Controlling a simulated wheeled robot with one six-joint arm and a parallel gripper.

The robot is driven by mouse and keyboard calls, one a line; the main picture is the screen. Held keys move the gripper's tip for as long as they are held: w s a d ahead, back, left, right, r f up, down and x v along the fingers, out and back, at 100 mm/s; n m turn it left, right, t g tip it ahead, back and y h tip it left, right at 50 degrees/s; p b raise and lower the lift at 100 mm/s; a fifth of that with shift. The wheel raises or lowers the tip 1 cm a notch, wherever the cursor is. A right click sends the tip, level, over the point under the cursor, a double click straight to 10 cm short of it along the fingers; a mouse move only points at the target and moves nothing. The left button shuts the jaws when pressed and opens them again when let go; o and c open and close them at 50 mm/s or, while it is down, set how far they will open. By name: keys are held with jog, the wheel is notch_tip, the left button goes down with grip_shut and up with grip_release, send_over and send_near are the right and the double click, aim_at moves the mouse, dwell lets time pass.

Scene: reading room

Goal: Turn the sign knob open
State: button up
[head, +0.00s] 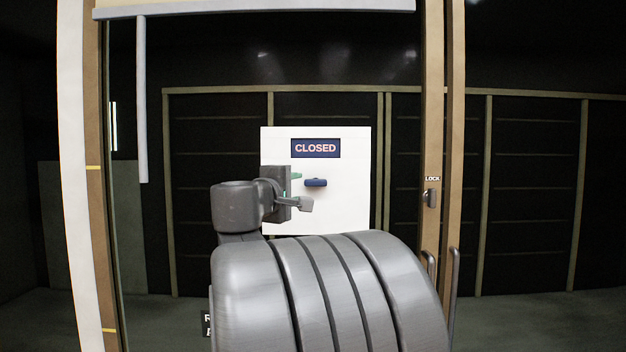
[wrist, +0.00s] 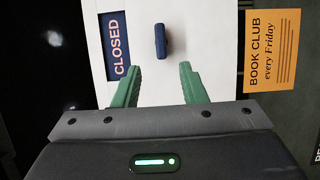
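A white sign panel (head: 345,205) hangs upright in the middle of the head view. Its blue plate (head: 316,148) reads CLOSED. Below the plate is a small dark blue knob (head: 316,183), lying level in the head view. In the wrist view, which is turned sideways, the knob (wrist: 160,41) stands beyond my fingertips. My gripper (head: 301,190) is in front of the panel, just left of and near the knob. In the wrist view my gripper's green fingers (wrist: 161,72) are apart with nothing between them, and they do not touch the knob.
A wooden door post (head: 433,120) with a latch labelled LOCK (head: 431,197) stands right of the panel. A white post (head: 75,180) stands at the left. An orange Book Club notice (wrist: 271,50) shows in the wrist view. Dark panelled walls lie behind.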

aim_at(314, 184)
jog(key=p+x, duration=0.3)
jog(key=x, duration=0.8)
jog(key=shift+w, duration=0.1)
jog(key=shift+f, duration=0.1)
grip_shut()
